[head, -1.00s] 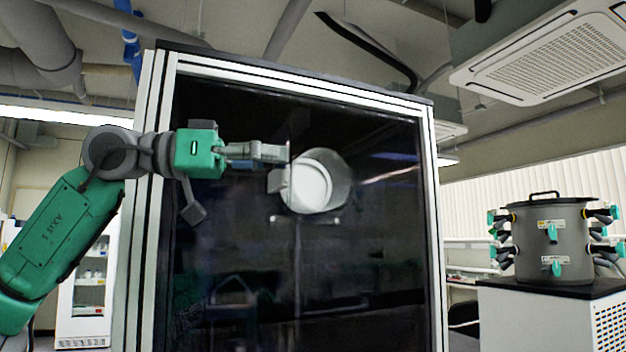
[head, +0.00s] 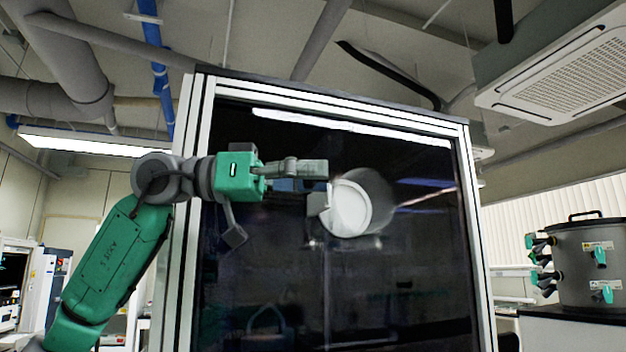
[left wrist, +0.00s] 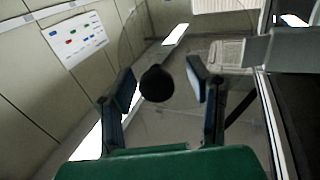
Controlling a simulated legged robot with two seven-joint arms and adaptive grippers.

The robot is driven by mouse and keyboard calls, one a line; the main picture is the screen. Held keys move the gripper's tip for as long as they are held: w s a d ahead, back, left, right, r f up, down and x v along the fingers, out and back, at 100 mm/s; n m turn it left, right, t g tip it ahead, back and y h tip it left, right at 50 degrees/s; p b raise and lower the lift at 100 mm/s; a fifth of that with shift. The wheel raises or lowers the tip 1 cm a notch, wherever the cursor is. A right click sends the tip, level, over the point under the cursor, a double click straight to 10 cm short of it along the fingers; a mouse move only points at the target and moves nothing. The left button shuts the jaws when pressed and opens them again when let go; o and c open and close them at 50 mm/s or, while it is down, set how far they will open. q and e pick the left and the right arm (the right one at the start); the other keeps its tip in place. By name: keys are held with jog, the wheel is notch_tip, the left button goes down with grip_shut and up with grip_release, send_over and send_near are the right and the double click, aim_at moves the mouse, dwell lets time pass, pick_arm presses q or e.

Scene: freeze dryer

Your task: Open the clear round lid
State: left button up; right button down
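In the head view, the round port with its pale disc (head: 350,208) and a clear, greyish round part (head: 378,198) sits on the dark front panel (head: 400,280). My left gripper (head: 322,172) reaches in from the left at the port's upper left edge. In the left wrist view, a black round knob (left wrist: 157,83) lies between the two spread fingers of the left gripper (left wrist: 161,75), with small gaps visible on both sides. A faint clear disc edge seems to show around the knob. Whether the fingers touch it is unclear. My right gripper is not in view.
The dark panel is framed by silver posts (head: 476,250). A grey block (head: 318,203) sits at the port's left side. A grey pot with valves (head: 580,262) stands at the right.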

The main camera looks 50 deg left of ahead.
pick_arm(q)
jog(key=v, duration=1.2)
jog(key=shift+w, duration=0.1)
jog(key=shift+a+f, duration=0.1)
jog(key=shift+a, duration=0.1)
